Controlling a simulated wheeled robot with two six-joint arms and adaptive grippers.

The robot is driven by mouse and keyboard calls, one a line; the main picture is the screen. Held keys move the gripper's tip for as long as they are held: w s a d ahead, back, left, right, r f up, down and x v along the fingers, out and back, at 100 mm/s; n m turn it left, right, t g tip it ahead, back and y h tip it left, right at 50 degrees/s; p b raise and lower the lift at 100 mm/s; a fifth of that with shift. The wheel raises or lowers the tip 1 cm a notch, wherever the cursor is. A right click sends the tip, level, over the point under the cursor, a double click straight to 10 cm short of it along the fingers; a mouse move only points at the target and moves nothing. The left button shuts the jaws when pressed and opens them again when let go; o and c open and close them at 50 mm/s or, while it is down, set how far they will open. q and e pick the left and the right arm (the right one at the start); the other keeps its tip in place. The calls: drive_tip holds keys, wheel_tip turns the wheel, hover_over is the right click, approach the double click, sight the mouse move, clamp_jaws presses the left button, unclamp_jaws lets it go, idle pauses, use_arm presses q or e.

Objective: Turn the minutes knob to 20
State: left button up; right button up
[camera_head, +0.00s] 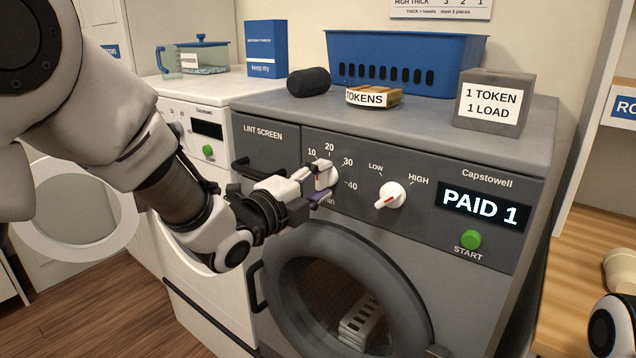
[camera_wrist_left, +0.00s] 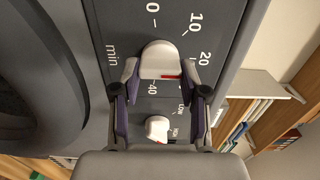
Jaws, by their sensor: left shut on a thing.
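The minutes knob (camera_head: 325,174) is a white dial on the grey dryer's panel (camera_head: 283,156), ringed by the numbers 10, 20, 30 and 40. My left gripper (camera_head: 317,186) is shut on this knob. In the left wrist view the white knob (camera_wrist_left: 160,58) sits between the two fingers of the left gripper (camera_wrist_left: 162,78). The 30 is hidden behind a finger there, so the exact setting is hard to read. My right gripper is out of view.
The LOW–HIGH knob (camera_head: 390,196) sits just right of the minutes knob. A display (camera_head: 482,207) reads PAID 1 above the green start button (camera_head: 470,239). A blue basket (camera_head: 404,62), tokens tray (camera_head: 374,97) and grey block (camera_head: 494,99) stand on top.

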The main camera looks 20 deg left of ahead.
use_arm(q)
drive_tip(key=o, duration=1.1)
drive_tip(key=shift+o, duration=0.2)
drive_tip(key=v, duration=0.7)
drive_tip(key=shift+s, duration=0.25)
